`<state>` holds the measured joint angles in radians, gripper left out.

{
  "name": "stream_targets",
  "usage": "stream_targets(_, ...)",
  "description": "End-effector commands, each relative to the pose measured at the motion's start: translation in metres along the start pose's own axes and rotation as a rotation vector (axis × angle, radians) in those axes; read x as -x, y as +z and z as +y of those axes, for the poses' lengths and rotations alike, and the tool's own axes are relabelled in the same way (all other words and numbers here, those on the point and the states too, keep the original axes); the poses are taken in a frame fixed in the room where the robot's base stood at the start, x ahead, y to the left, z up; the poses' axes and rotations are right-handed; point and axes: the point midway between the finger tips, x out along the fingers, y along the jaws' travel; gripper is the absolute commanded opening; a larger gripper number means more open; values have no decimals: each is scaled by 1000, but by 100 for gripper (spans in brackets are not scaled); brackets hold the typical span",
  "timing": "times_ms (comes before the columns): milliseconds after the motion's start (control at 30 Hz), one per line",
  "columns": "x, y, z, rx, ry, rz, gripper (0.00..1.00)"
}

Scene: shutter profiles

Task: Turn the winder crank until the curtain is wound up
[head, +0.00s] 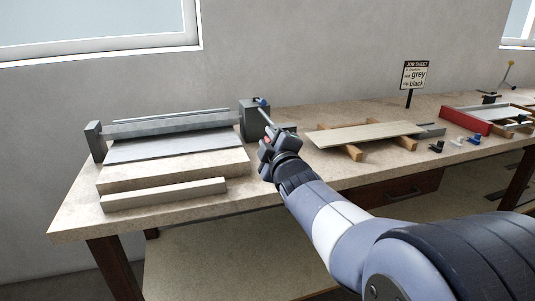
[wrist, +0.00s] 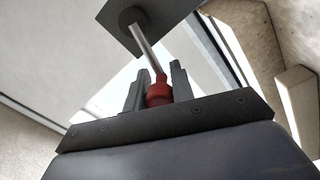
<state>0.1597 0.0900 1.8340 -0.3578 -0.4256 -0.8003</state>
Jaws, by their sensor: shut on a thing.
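The winder stands at the left of the bench, with a grey roller (head: 170,126) between two dark end brackets. The grey slatted curtain (head: 175,146) hangs from the roller and lies flat over a pale block. The crank (head: 266,115) is at the right bracket (head: 250,121), with a blue piece at its top. My gripper (head: 267,143) is in front of that bracket. In the wrist view my gripper (wrist: 158,88) has its two fingers on either side of the red crank knob (wrist: 158,95), shut on it. A metal rod (wrist: 147,48) runs from the knob to a dark plate (wrist: 140,18).
A pale bar (head: 165,194) lies along the bench's front left. To the right, a board (head: 365,133) rests on wooden supports. Further right are small loose parts, a red tray (head: 466,120) and a job sheet sign (head: 415,75). A wall stands close behind.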

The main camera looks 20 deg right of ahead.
Motion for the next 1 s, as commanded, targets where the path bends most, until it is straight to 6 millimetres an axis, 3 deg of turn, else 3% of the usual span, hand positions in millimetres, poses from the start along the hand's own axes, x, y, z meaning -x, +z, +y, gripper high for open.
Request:
stream_targets(33, 1, 5, -10, 43, 2, 3, 0)
stream_targets(600, 2, 18, -33, 557, -5, 27, 0)
stream_targets(1000, 2, 25, -39, 761, -8, 37, 0)
